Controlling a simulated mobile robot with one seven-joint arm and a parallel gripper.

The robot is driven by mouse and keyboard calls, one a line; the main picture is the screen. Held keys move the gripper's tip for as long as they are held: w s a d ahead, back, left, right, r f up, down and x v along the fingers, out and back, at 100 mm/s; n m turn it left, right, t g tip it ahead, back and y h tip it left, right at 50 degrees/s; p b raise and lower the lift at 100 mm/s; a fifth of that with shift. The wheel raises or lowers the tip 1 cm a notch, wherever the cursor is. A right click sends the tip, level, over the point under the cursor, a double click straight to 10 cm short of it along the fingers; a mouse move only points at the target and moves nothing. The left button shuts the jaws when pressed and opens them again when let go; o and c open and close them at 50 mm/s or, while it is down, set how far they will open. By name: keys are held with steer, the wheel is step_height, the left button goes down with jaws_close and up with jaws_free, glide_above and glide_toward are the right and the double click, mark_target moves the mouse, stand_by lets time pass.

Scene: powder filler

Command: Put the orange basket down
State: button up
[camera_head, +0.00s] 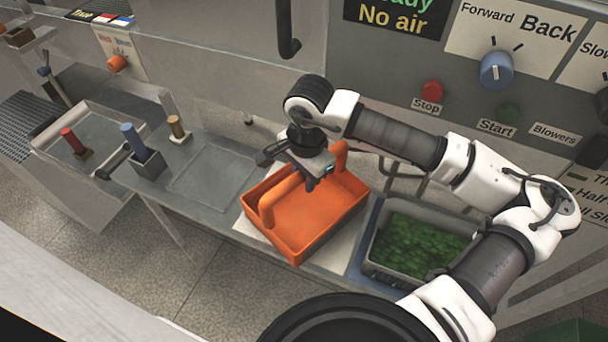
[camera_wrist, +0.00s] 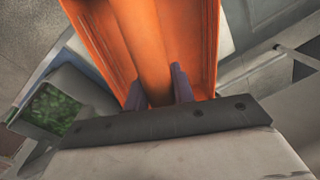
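The orange basket (camera_head: 318,217) is empty and upright over a pale square on the grey bench, left of the green-filled bin. I cannot tell whether its base touches the surface. Its handle crosses above the basket. My gripper (camera_head: 311,182) comes from above at the middle of this handle and hides part of it. In the wrist view, the two dark fingers of my gripper (camera_wrist: 160,88) stand on either side of the orange handle (camera_wrist: 150,45), closed against it. The basket's walls (camera_wrist: 203,40) show beyond the fingers.
A grey bin with green contents (camera_head: 418,246) stands close at the right. A marked empty square (camera_head: 212,178) lies on the bench to the left. Further left are blue-handled (camera_head: 132,138) and red-handled (camera_head: 73,143) tools. The control panel (camera_head: 420,70) rises behind.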

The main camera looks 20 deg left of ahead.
steer(key=o, duration=0.4)
steer(key=shift+o, duration=0.2)
steer(key=shift+r, duration=0.15)
steer(key=shift+r+p, duration=0.15)
steer(key=shift+p, duration=0.2)
steer(key=r+b, duration=0.1)
steer(key=r, duration=0.3)
steer(key=r+b, duration=0.1)
steer(key=r, duration=0.2)
steer(key=r+b, duration=0.1)
steer(key=r, duration=0.3)
steer(key=shift+s+d+r+b, duration=0.2)
steer(key=shift+d+r+b, duration=0.1)
steer(key=shift+r+b, duration=0.1)
